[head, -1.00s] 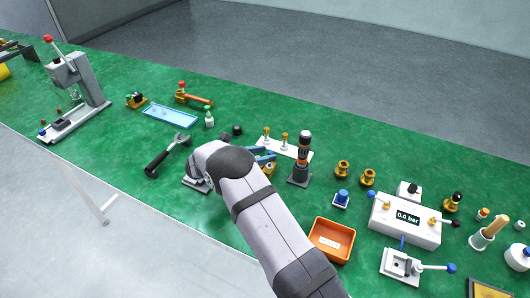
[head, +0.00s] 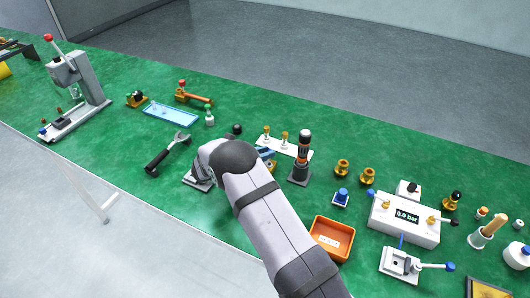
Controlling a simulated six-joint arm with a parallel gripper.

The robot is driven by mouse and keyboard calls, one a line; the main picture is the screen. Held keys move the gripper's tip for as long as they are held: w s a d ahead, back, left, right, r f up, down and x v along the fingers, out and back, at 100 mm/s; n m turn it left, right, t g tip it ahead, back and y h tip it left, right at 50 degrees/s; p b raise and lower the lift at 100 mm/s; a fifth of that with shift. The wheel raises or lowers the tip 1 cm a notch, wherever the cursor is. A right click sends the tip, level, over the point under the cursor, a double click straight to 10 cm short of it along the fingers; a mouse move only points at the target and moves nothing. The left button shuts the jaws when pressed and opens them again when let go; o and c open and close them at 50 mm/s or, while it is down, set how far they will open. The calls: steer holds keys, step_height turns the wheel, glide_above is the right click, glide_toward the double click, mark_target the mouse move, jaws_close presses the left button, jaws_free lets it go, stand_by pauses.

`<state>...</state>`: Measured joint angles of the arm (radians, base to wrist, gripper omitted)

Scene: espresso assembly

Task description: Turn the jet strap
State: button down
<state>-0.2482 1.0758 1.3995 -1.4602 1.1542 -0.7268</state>
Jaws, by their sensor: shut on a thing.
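I cannot make out the jet strap in the head view. My wrist and forearm cover the middle of the bench, and the jaws of my gripper are hidden behind them. A small grey plate (head: 198,184) shows at the lower left edge of my wrist, mostly covered. A blue-handled thing (head: 266,154) shows in part just right of my wrist. What the jaws touch is hidden.
Left of my wrist lies a black-handled wrench (head: 167,156). A dark upright tool (head: 300,160) stands close on the right, by a white plate (head: 290,149) with brass pieces. An orange bin (head: 331,239) stands right of my forearm.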

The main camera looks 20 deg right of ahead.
steer(key=shift+n+t, duration=0.3)
steer(key=c, duration=1.6)
jaws_free()
steer(key=shift+c, duration=0.2)
steer(key=shift+y, duration=0.3)
steer(key=shift+a, duration=0.1)
steer(key=shift+b+v, duration=0.8)
steer(key=shift+v, duration=2.85)
